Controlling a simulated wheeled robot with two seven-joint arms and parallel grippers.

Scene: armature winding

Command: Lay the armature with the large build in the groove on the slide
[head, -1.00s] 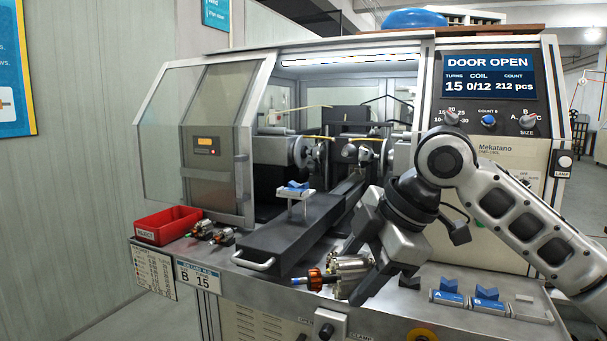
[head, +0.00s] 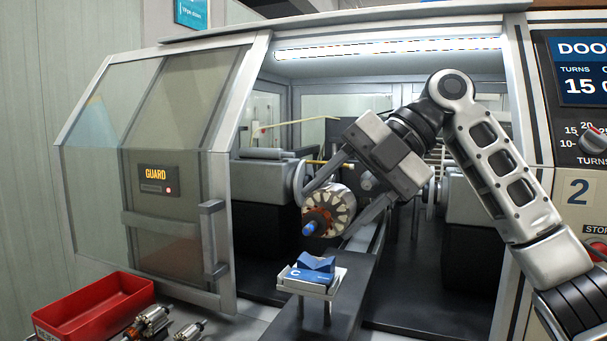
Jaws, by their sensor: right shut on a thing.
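My right gripper (head: 345,205) is shut on a large armature (head: 335,208), with a finger on either side of its slotted core. The armature has a copper-coloured commutator and a blue shaft end that points toward the camera and slightly down. It hangs in the air above and just behind the blue V-block cradle (head: 316,263), which is marked C, and does not appear to touch it. The cradle stands on a small raised plate on the dark slide (head: 330,315). The left gripper is not in view.
The machine's glass guard door (head: 150,170) stands at the left of the opening. A red bin (head: 95,305) and small armatures (head: 150,322) lie at the front left. Winding spindle housings flank the dark interior. The control panel (head: 585,110) is at the right.

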